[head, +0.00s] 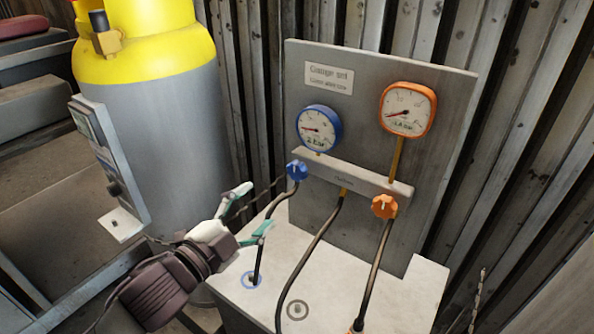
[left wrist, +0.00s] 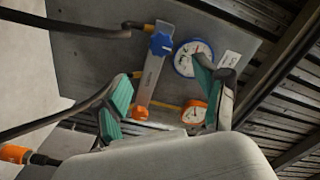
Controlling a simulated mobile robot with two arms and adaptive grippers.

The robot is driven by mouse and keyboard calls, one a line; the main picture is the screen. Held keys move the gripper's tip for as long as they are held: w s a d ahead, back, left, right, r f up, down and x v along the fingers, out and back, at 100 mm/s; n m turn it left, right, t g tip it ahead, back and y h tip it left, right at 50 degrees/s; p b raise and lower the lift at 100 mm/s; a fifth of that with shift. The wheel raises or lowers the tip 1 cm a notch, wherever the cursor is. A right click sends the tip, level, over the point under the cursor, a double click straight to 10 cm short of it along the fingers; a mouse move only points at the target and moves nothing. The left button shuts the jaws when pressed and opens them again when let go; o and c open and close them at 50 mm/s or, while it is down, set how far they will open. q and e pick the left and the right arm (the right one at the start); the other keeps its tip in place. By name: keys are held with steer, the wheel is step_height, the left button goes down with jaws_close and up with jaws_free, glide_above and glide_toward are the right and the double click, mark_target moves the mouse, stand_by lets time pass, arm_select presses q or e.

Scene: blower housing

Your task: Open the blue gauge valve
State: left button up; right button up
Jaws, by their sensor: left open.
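The blue gauge valve (head: 297,170) is a small blue knob at the left end of the grey manifold bar (head: 350,180), under the blue-rimmed gauge (head: 319,128). My left gripper (head: 257,210) is open and empty, below and left of the blue valve, apart from it. In the left wrist view the blue valve (left wrist: 161,44) lies beyond the gap between the two green fingertips (left wrist: 160,85). The orange valve (head: 384,206) is at the bar's right end, below the orange-rimmed gauge (head: 408,110). My right gripper does not show.
Dark hoses (head: 310,262) run from the manifold down to the pale bench top (head: 395,295). A grey cylinder with a yellow top (head: 160,110) stands at the left, with a grey device (head: 108,165) before it. A grey back panel (head: 360,70) carries the gauges.

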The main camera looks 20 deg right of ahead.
mark_target(295, 174)
arm_select(q)
steer(key=p+x, duration=0.1)
steer(key=x, duration=1.1)
steer(key=shift+w+d+r, duration=0.15)
steer(key=shift+w+d, duration=0.05)
steer(key=shift+d, duration=0.15)
steer(key=shift+w+d, duration=0.3)
steer(key=shift+d, duration=0.05)
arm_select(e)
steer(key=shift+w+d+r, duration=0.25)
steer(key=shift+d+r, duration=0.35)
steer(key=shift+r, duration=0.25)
arm_select(q)
steer(key=c, duration=1.1)
steer(key=shift+p, duration=0.35)
steer(key=shift+c, duration=0.2)
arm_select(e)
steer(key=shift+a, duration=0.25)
